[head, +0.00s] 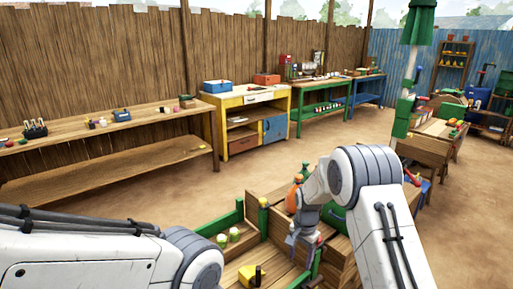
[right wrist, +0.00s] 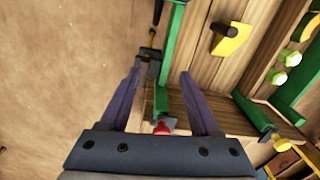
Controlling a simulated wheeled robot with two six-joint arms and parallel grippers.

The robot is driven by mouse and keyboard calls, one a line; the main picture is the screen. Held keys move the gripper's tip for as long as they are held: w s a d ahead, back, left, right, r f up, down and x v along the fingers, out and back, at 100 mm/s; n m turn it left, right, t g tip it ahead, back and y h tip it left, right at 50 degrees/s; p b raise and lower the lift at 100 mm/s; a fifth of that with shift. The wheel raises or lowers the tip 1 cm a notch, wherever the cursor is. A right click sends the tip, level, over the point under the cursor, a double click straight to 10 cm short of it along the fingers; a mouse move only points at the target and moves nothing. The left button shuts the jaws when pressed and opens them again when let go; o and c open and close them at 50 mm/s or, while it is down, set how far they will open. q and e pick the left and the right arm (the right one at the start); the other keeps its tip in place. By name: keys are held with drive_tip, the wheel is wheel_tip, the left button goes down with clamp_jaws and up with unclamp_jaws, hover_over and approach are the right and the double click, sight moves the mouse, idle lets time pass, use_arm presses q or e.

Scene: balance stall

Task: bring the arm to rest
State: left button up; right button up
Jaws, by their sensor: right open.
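My right arm (head: 372,200) reaches in from the lower right and bends down over a wooden stall with green rails (head: 226,222). Its gripper (head: 300,245) is at the stall's front part, partly hidden by its own wrist. In the right wrist view the gripper (right wrist: 168,88) has its two fingers spread apart, with nothing held between them. A small red piece (right wrist: 162,128) and a green rail (right wrist: 170,50) show beyond and between the fingers. My left arm (head: 90,262) lies across the lower left; its gripper is out of view.
On the stall are a yellow wedge (head: 250,274), pale green round pieces (head: 234,234) and an orange bottle (head: 293,196). A long wooden bench (head: 110,123), a yellow workbench (head: 246,98) and a parasol pole (head: 408,85) stand beyond. Sandy ground between is clear.

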drive_tip(key=s+a+r+n, duration=0.8)
drive_tip(key=s+a+r, duration=0.3)
drive_tip(key=s+r, duration=0.45)
drive_tip(key=s+r+n+p, duration=0.1)
drive_tip(key=s+r+n, duration=0.2)
drive_tip(key=s+n, duration=0.5)
drive_tip(key=s, duration=1.1)
drive_tip(key=shift+d+r+n+y+p, duration=0.2)
drive_tip(key=shift+r+n+y+p, duration=0.1)
drive_tip(key=shift+r+y+p, duration=0.1)
